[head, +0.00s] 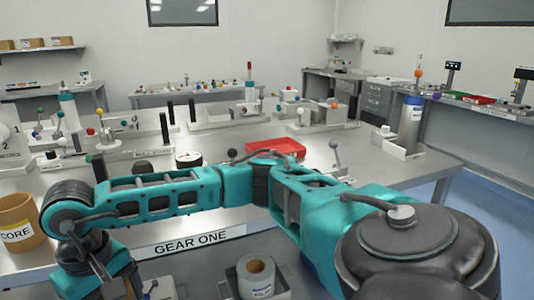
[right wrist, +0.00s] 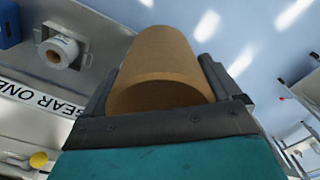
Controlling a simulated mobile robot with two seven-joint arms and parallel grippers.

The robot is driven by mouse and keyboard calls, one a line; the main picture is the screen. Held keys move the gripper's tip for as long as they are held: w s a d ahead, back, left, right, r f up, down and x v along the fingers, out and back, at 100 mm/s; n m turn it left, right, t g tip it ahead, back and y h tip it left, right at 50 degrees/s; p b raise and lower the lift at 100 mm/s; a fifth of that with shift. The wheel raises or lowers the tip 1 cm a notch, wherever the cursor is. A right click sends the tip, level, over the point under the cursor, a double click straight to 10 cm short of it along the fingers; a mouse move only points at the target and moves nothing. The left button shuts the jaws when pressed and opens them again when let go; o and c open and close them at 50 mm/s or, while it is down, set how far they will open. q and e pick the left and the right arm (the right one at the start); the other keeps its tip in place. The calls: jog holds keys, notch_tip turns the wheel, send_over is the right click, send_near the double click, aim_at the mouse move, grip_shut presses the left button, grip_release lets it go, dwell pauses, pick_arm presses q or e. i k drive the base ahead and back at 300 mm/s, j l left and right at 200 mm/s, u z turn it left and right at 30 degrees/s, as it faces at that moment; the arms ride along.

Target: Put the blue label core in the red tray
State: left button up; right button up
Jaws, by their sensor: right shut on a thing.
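My right gripper (right wrist: 160,92) is shut on a plain brown cardboard core (right wrist: 162,58) in the right wrist view, one jaw on each side of it. No label shows on the visible side of this core, so I cannot tell its label colour. The red tray (head: 275,147) lies on the metal bench in the head view, just behind my right arm, which partly blocks the bench. The right gripper and the held core are not visible in the head view. My left gripper is in neither view.
A white labelled roll (head: 256,277) sits in a holder at the bottom, below the GEAR ONE sign (head: 190,241). A blue-topped cylinder (head: 411,120) stands at the bench's right. Bench right of the tray is mostly clear.

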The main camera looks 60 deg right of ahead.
aim_at(282, 151)
jog(key=k+l, duration=0.2)
jog(key=l, duration=0.15)
jog(key=k+l, duration=0.2)
jog(key=l, duration=0.15)
jog(key=k+l, duration=0.15)
jog(key=l, duration=0.2)
jog(key=k+l, duration=0.2)
jog(key=l, duration=0.1)
